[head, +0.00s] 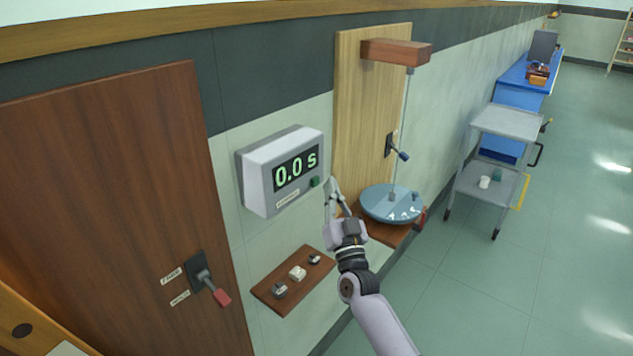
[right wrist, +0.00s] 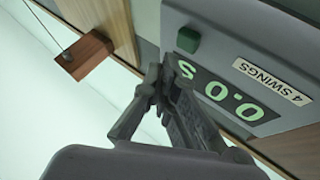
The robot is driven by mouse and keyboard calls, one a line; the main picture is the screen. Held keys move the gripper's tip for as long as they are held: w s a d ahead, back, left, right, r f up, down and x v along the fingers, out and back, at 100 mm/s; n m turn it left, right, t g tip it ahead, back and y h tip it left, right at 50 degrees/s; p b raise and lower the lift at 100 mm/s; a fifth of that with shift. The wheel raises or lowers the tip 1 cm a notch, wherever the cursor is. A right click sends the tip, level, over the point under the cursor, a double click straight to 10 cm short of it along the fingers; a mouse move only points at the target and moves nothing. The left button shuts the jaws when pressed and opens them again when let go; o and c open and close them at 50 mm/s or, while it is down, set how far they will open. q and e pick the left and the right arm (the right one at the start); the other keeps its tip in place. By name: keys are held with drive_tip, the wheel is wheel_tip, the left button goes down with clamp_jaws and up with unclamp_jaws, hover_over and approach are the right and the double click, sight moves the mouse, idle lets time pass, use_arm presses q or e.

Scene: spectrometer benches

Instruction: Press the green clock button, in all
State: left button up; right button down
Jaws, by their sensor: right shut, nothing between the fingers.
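The clock (head: 252,180) is a grey box on the wall, and its display (head: 296,168) reads 0.0 s. The green button (head: 315,181) sits at the lower right of its front face. In the right wrist view the green button (right wrist: 188,40) stands out, apart from the display (right wrist: 222,90) and a label reading "4 SWINGS" (right wrist: 272,81). My right gripper (head: 332,184) is shut and empty, just to the right of the button. In the right wrist view its fingertips (right wrist: 163,76) are close below the button, with a gap visible. My left gripper is out of view.
A pendulum board (head: 360,110) with a blue round disc (head: 378,203) stands right of the clock. A small wooden shelf (head: 268,292) with small weights is below. A brown door panel (head: 100,220) with a red-handled lever (head: 207,281) is left. A grey cart (head: 507,122) stands farther right.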

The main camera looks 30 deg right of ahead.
drive_tip(key=s, duration=0.1)
drive_tip(key=s+d, duration=0.1)
drive_tip(key=s+p, duration=0.1)
drive_tip(key=s, duration=0.1)
drive_tip(key=shift+d+r, duration=0.1)
drive_tip(key=shift+d, duration=0.25)
idle(0.5)
